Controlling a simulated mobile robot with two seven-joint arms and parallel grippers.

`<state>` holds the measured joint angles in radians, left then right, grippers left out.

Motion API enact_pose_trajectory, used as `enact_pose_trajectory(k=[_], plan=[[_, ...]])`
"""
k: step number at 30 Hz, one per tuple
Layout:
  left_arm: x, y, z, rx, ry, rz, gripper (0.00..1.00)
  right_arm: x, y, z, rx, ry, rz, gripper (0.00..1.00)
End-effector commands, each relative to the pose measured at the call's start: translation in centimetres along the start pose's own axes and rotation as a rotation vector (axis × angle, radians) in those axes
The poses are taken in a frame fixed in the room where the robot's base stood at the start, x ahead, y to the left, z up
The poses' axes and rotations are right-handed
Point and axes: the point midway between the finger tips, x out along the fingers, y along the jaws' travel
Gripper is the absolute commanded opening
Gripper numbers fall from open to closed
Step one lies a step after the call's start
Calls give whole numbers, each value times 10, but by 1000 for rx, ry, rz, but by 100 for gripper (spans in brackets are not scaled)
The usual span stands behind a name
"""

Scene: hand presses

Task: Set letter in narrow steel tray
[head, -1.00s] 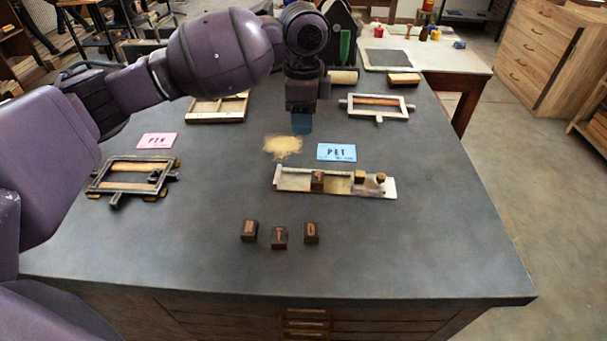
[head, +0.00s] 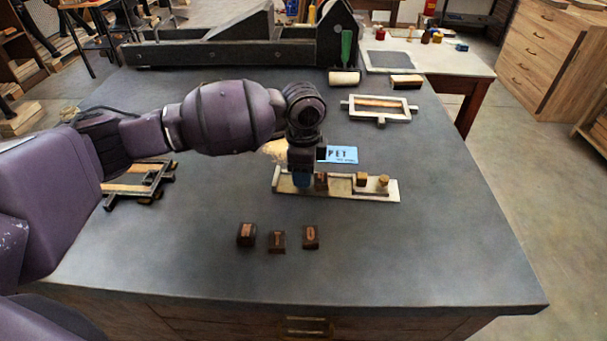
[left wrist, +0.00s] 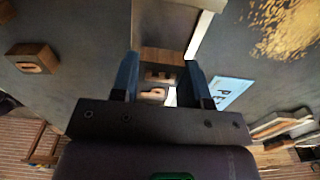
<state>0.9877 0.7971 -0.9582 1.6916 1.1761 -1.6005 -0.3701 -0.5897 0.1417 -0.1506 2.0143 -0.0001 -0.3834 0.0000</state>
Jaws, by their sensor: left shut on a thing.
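The narrow steel tray (head: 345,190) lies across the middle of the table; its pale wall also shows in the left wrist view (left wrist: 203,30). My left gripper (head: 302,181) points down at the tray's left part, blue fingers shut on a wooden letter block (left wrist: 161,66), its face seemingly an E. In the head view the fingers hide this block, and I cannot tell whether it touches the tray floor. Another letter block (head: 321,181) sits in the tray just right of the fingers; its face (left wrist: 153,93) is partly covered in the wrist view. My right gripper is out of view.
Three loose letter blocks lie in front of the tray: left (head: 246,235), middle (head: 277,241), right (head: 310,237). A blue PET card (head: 343,155) lies behind the tray. The table's front right is clear.

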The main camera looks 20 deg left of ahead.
Motion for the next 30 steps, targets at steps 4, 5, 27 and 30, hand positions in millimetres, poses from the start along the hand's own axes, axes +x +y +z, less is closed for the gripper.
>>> enact_pose_trajectory(k=[4,5,27,30], plan=[[12,0,0,0,-1,1,21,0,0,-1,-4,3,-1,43],[12,0,0,0,-1,1,21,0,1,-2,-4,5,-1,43],[30,3,1,1,-5,12,21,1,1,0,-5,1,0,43],[31,4,1,1,-5,14,51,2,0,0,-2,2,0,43]])
